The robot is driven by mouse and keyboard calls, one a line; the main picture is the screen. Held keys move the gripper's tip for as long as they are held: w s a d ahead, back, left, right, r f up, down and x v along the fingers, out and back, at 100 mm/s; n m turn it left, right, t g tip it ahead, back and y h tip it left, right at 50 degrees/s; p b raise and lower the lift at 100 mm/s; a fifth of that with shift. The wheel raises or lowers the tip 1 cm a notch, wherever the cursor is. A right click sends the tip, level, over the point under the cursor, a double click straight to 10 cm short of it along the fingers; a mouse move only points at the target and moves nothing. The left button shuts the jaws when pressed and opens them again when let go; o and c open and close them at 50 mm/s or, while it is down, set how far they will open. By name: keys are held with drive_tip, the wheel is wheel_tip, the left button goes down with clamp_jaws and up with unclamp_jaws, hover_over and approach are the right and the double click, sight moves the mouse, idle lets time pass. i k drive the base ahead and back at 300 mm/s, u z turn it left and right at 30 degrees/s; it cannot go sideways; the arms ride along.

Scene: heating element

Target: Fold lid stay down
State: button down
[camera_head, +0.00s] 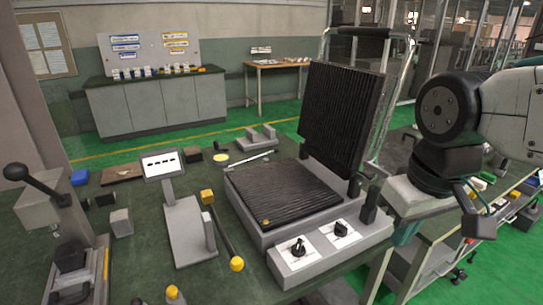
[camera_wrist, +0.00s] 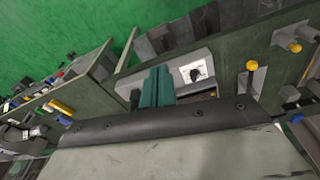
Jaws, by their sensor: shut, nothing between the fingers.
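The heating device has a grey base (camera_head: 325,240) with a black ribbed lower plate (camera_head: 285,193). Its black ribbed lid (camera_head: 341,112) stands open, nearly upright. A short black upright post (camera_head: 370,203) stands at the base's right side, near the hinge; I cannot tell for certain whether it is the lid stay. My gripper (camera_head: 403,236), with teal fingers, is right of the base and partly hidden by my wrist. In the wrist view the shut, empty fingers (camera_wrist: 156,84) appear beside the base; contact cannot be told.
Two black knobs (camera_head: 298,247) sit on the base's front panels. A yellow-ended lever (camera_head: 222,230) and a small display stand (camera_head: 163,163) are to the left.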

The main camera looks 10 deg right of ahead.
sight(275, 150)
drive_tip(key=u, duration=0.5)
drive_tip(key=k, duration=1.25)
drive_tip(key=i, duration=0.4)
drive_tip(key=z, duration=0.8)
drive_tip(key=i, duration=1.6)
drive_tip(key=u, duration=0.85)
